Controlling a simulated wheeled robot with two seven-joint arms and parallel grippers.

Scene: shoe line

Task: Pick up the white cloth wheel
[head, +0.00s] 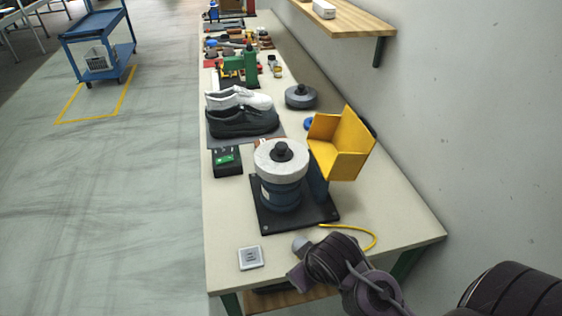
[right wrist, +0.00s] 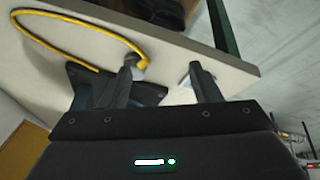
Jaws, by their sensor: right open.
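The white cloth wheel (head: 281,157) lies flat on top of a blue round motor (head: 281,194), with a dark knob at its centre. The motor stands on a black base plate (head: 322,211) at the near end of the bench. My right gripper (head: 298,268) is near the bench's front end, nearer than the motor and apart from the wheel. In the right wrist view its two fingers (right wrist: 165,75) are spread, with nothing seen between them but bench top. The wheel cannot be made out in that view. My left gripper is not in view.
A yellow guard (head: 341,145) stands right of the wheel. A yellow cable (head: 370,236) loops near my right gripper. A small grey square (head: 250,258) and a black box with a green display (head: 227,160) lie left. Shoes (head: 242,121) and a grey disc (head: 300,97) stand behind.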

